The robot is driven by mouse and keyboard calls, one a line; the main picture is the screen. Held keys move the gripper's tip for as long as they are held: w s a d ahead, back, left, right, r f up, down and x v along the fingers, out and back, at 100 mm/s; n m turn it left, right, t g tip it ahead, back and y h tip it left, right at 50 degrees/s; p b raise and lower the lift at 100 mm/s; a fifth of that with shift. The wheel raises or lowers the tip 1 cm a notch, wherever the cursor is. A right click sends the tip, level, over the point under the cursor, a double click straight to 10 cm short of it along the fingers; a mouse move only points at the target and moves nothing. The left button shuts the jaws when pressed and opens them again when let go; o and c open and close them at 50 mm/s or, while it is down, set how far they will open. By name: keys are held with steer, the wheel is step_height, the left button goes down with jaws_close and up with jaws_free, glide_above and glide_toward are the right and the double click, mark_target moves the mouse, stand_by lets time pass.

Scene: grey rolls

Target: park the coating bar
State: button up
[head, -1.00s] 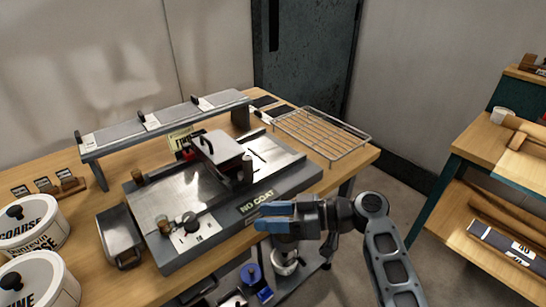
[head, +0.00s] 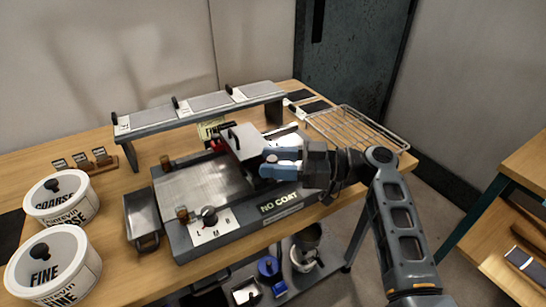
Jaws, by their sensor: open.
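The flatbed coater (head: 190,187) stands on the wooden bench, with a "NO COAT" sign (head: 281,202) on its front. A silver block with a black handle (head: 243,143) spans its bed right of the middle and looks like the coating bar or its carriage. My gripper (head: 267,163), with blue fingers, is open at the right side of this block, fingers pointing left. I cannot tell whether the fingers touch it. The gripper and wrist hide the coater's right end and part of the block's near side.
A long raised shelf (head: 157,121) with grey plates runs behind the coater. A wire rack (head: 358,131) lies at the back right. A metal tray (head: 142,219) and tubs marked COARSE (head: 62,206) and FINE (head: 45,270) stand left. A knob (head: 209,215) sits on the coater's front left.

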steer(key=shift+a, duration=0.3)
jaws_close()
stand_by(0.3)
